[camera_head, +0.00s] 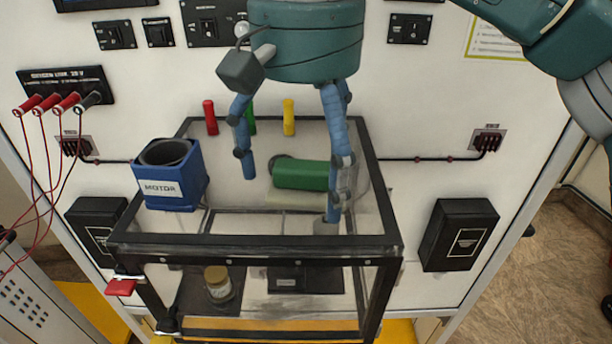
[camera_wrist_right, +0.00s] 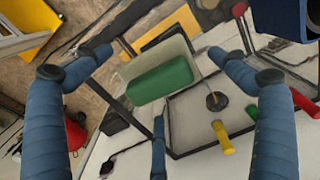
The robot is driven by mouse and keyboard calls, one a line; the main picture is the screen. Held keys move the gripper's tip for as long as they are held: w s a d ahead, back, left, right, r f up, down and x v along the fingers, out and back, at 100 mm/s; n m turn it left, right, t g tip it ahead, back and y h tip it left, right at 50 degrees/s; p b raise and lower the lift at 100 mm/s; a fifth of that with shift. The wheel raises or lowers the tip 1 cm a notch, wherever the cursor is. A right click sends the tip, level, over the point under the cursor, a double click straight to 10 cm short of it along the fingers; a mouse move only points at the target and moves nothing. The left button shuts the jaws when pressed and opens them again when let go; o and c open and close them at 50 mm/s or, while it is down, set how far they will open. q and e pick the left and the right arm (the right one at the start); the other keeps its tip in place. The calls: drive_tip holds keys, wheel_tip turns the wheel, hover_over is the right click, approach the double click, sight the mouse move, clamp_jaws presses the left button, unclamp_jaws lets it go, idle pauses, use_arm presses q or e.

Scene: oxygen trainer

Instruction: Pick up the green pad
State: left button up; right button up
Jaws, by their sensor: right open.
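The green pad (camera_head: 300,175) is a rounded green block on a pale plate (camera_head: 293,201) at the top of the black-framed cart. It also shows in the right wrist view (camera_wrist_right: 160,80), lying between my fingers in the picture. My right gripper (camera_head: 291,190) comes down from above with its blue fingers spread, one left of the pad and one at its right end. It is open and empty in the right wrist view (camera_wrist_right: 161,56). I cannot tell how far the fingertips are above the plate. My left gripper is not in view.
A blue motor box (camera_head: 169,191) stands on the cart's left side. Red (camera_head: 210,117) and yellow (camera_head: 289,117) upright pegs stand behind the pad, with a green one partly hidden. The cart's black frame (camera_head: 255,241) runs along the front. A small jar (camera_head: 218,284) sits below.

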drive_tip(key=shift+d+f, duration=0.1)
drive_tip(key=shift+f, duration=0.1)
drive_tip(key=c, duration=1.5)
drive_tip(key=shift+c, duration=0.2)
drive_tip(key=shift+r, duration=0.15)
